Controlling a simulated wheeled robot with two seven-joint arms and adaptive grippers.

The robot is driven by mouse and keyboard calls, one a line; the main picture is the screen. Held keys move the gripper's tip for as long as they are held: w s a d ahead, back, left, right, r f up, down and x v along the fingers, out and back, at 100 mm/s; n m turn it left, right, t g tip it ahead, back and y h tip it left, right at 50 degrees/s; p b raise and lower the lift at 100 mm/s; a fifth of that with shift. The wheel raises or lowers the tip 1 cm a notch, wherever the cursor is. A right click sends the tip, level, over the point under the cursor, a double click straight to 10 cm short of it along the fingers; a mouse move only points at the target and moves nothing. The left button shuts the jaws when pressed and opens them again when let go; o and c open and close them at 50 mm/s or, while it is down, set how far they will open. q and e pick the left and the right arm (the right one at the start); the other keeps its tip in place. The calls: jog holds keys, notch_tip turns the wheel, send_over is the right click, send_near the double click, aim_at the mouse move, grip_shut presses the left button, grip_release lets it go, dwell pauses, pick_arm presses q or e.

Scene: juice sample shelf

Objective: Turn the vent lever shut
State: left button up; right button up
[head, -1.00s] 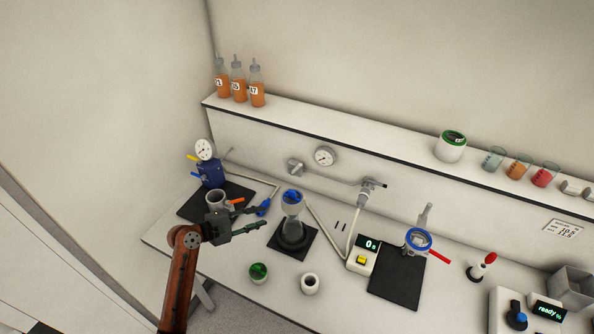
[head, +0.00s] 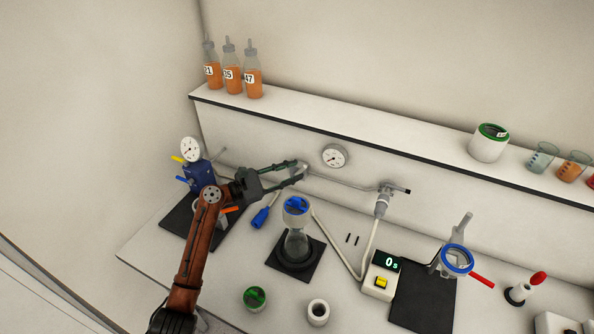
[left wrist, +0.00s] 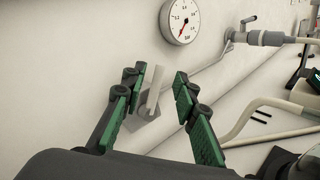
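A pale grey lever (left wrist: 153,88) on a square wall mount (left wrist: 146,112) shows in the left wrist view, below the round gauge (left wrist: 181,18). I take it to be the vent lever; it points up, leaning slightly right. My left gripper (left wrist: 156,78) is open, with one green-padded finger on each side of the lever. A gap shows on both sides, so I see no grip on it. In the head view my left gripper (head: 298,171) reaches to the wall mount and partly hides it and the lever. My right gripper is in no view.
A pipe (head: 350,184) runs along the wall to a fitting (head: 382,203). Below the gripper stand a flask with a blue-marked top (head: 296,240) and a blue handle (head: 260,217). The shelf (head: 360,146) runs above.

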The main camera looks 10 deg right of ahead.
pick_arm(q)
jog(key=shift+x, duration=1.1)
jog(key=shift+c, duration=0.7)
grip_shut()
